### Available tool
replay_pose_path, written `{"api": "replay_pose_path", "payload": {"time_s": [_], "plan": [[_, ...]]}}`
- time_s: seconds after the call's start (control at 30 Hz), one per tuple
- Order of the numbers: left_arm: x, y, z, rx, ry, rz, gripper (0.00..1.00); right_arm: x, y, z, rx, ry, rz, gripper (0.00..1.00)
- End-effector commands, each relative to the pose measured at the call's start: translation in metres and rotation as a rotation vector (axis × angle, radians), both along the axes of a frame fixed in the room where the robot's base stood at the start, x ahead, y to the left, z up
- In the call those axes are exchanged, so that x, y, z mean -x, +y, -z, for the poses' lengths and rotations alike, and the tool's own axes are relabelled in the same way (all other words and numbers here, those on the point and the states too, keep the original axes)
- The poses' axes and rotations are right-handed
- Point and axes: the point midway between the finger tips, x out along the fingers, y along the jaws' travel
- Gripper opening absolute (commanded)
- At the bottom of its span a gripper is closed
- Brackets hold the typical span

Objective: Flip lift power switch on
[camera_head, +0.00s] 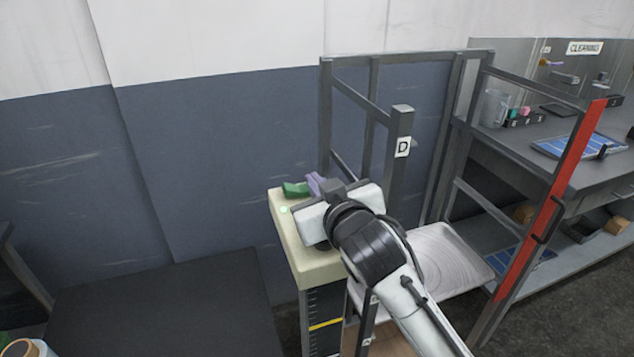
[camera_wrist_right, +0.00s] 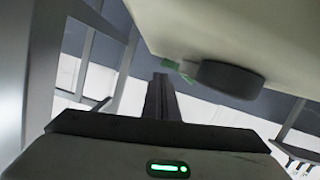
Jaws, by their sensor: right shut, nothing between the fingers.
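A cream control box (camera_head: 318,271) stands at the left of a grey metal lift frame (camera_head: 398,150) marked D. A small light-green lamp (camera_head: 283,210) shows on its top. The cream box also fills the upper right of the right wrist view (camera_wrist_right: 225,30), with a dark round knob-like part (camera_wrist_right: 230,78) on it. I cannot tell for sure which part is the power switch. My right gripper (camera_head: 335,186) is over the box top and hides part of it. In the wrist view its fingers (camera_wrist_right: 161,92) are together and empty, beside the dark round part. My left gripper is out of view.
A green piece (camera_head: 295,189) and a purple piece (camera_head: 313,183) lie at the box's back edge. A pale platform (camera_head: 440,258) sits inside the frame, whose red post (camera_head: 550,205) stands at right. A dark table (camera_head: 165,305) is at left; a cleaning bench (camera_head: 585,180) is at far right.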

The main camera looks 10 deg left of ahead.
Motion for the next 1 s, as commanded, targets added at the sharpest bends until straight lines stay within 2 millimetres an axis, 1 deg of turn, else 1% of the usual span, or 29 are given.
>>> {"api": "replay_pose_path", "payload": {"time_s": [0.17, 0.3, 0.4, 0.43, 0.47, 0.7, 0.83, 1.0], "plan": [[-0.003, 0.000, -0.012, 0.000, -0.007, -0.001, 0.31, 0.000, -0.001, -0.010, 0.001, 0.000, 0.003, 0.00], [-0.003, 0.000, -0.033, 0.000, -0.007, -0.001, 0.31, 0.001, 0.000, -0.030, -0.001, -0.001, 0.001, 0.00], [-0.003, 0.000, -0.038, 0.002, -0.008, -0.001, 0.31, 0.004, 0.002, -0.052, -0.004, -0.007, -0.004, 0.00], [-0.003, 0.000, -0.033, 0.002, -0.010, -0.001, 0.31, 0.010, -0.003, -0.044, -0.002, -0.004, -0.003, 0.00], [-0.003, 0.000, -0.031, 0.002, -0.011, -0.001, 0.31, 0.016, -0.006, -0.044, -0.002, -0.003, -0.003, 0.00], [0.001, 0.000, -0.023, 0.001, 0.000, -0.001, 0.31, 0.054, -0.031, -0.056, -0.002, -0.004, -0.003, 0.00], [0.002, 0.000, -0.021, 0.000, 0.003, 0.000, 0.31, 0.070, -0.041, -0.061, -0.002, -0.004, -0.003, 0.00], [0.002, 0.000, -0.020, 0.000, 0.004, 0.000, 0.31, 0.082, -0.049, -0.065, -0.001, -0.004, -0.003, 0.00]]}}
